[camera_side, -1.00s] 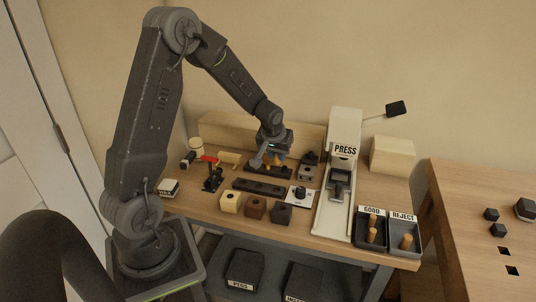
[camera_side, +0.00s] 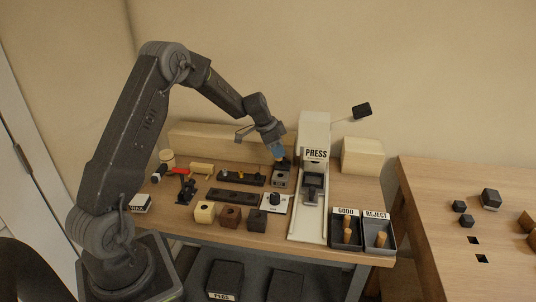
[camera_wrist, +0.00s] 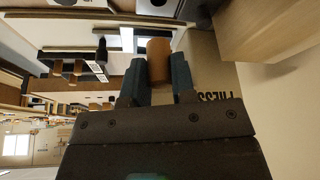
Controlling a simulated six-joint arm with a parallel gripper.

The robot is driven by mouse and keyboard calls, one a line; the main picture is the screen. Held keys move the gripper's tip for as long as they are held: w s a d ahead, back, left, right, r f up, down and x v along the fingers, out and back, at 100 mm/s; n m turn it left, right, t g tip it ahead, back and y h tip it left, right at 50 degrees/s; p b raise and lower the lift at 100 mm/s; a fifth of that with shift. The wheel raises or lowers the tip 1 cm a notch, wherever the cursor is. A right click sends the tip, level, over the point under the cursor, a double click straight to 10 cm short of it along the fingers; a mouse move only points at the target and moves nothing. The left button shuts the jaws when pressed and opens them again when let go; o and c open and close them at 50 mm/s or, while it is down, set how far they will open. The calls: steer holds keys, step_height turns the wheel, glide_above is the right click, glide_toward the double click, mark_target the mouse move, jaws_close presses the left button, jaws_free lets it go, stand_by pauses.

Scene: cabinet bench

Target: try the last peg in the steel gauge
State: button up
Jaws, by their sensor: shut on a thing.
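My gripper (camera_side: 278,154) is over the back of the bench, with its fingertips just above and behind the grey steel gauge block (camera_side: 281,178). In the wrist view, the two blue-grey fingers (camera_wrist: 159,82) are shut on an orange-brown wooden peg (camera_wrist: 158,58). The peg is hard to make out in the side view. I cannot tell whether it touches the gauge. The gauge has a dark hole in its top. The dark peg rack (camera_side: 241,179) lies to the left of the gauge.
The press (camera_side: 314,150) stands close to the right of the gauge. Beyond it are the GOOD tray (camera_side: 335,243) and REJECT tray (camera_side: 389,243), each with a wooden peg. Several blocks, including a cream one (camera_side: 204,212), line the front. A low wooden box (camera_side: 215,140) stands behind.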

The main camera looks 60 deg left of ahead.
steer(key=shift+w+m, duration=0.45)
steer(key=shift+m, duration=0.15)
steer(key=shift+f, duration=2.9)
steer(key=shift+f, duration=0.65)
steer(key=shift+r, duration=0.15)
steer(key=shift+r, duration=2.5)
